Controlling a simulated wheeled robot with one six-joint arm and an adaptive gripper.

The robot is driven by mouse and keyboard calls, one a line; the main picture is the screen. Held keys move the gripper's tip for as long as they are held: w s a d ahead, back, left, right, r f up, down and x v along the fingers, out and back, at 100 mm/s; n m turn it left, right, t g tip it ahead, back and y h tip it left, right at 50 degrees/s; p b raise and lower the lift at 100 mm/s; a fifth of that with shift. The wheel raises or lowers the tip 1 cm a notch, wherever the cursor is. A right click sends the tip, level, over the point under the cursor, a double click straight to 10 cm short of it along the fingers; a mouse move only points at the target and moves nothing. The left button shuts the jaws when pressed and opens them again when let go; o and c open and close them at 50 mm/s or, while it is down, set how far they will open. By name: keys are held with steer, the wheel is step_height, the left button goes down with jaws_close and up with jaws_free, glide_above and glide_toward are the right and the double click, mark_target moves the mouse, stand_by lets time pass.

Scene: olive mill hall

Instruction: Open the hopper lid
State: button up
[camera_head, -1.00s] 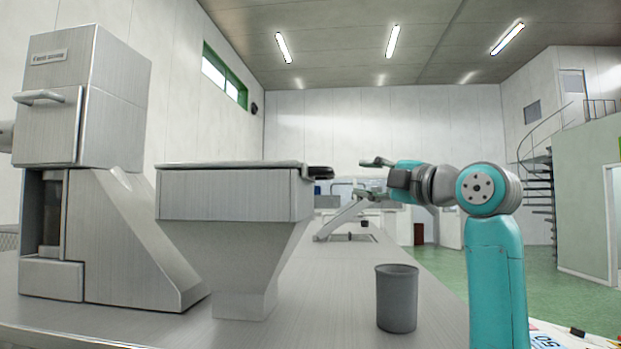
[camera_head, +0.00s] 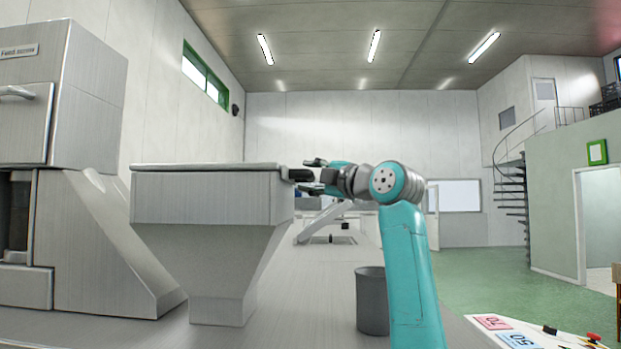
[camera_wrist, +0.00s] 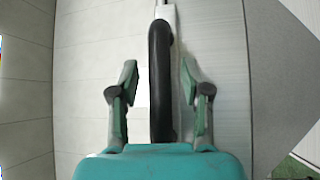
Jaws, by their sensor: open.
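The grey metal hopper (camera_head: 212,208) stands on the bench at left of centre in the head view, with its flat lid (camera_head: 205,166) lying shut on top. A black handle (camera_head: 299,174) sticks out from the lid's right end. In the wrist view the handle (camera_wrist: 160,85) is a long dark bar running up the middle. My gripper (camera_head: 311,175) is at the handle from the right. It is open in the wrist view (camera_wrist: 159,85), with one finger on each side of the handle and visible gaps between. No finger looks to be touching it.
A feed machine (camera_head: 85,110) stands to the left of the hopper. A grey cup (camera_head: 370,300) stands on the bench (camera_head: 285,310), partly hidden by my arm. A board with numbered cards (camera_head: 510,330) lies at lower right. Green floor is open on the right.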

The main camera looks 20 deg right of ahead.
jaws_close()
steer(key=shift+r, duration=0.1)
